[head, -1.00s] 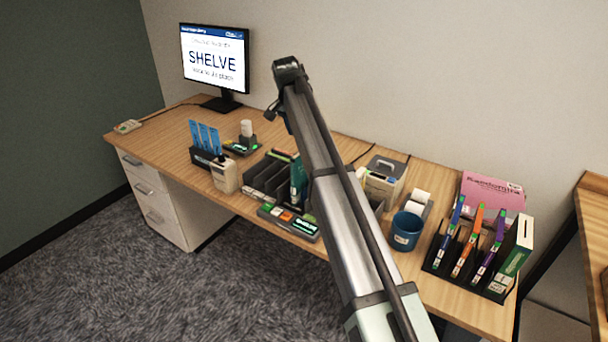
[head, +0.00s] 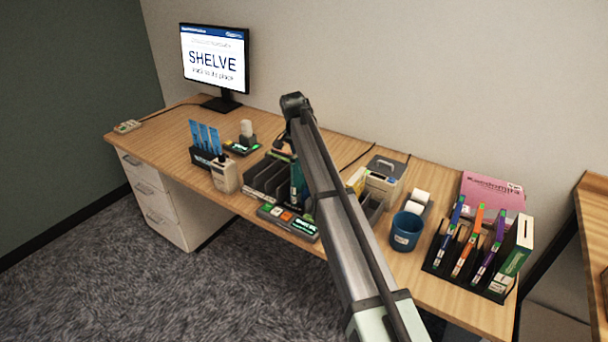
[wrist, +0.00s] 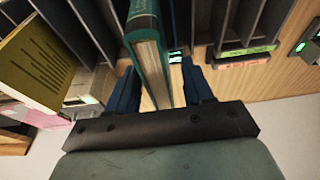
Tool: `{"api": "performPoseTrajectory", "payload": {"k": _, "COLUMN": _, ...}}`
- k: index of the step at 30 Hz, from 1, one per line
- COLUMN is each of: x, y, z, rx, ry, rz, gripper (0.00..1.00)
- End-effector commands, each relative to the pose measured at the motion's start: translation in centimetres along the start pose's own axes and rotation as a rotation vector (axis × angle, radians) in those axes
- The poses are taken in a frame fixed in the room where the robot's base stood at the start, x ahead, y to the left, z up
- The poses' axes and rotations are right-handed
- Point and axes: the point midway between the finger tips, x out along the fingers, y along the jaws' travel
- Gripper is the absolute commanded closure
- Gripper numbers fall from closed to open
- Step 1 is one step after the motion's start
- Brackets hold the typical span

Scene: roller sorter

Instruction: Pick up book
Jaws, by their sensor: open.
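A teal book (wrist: 150,55) stands upright between the two blue fingers of my gripper (wrist: 160,80) in the wrist view. The fingers are open, one on each side of the book; I cannot tell whether either touches it. In the head view the teal book (head: 298,182) shows at the right end of a dark slotted sorter (head: 264,178), partly hidden by my arm. The gripper itself is hidden behind the arm there.
An olive-yellow book (wrist: 38,65) lies left in the wrist view. Right on the desk (head: 445,292) are a blue cup (head: 406,232) and a rack of several books (head: 470,262). A button panel (head: 289,221) fronts the sorter. A white bottle (head: 224,173) stands left.

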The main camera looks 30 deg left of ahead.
Motion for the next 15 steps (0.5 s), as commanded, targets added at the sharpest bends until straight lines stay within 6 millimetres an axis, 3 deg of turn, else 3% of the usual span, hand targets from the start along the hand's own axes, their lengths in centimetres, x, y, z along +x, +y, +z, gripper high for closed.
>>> {"api": "performPoseTrajectory", "payload": {"k": 6, "x": 2.5, "y": 0.0, "z": 0.0, "rx": 0.000, "ry": 0.000, "rz": 0.000, "gripper": 0.49}}
{"api": "performPoseTrajectory", "payload": {"k": 15, "x": 2.6, "y": 0.0, "z": 0.0, "rx": 0.000, "ry": 0.000, "rz": 0.000, "gripper": 0.49}}
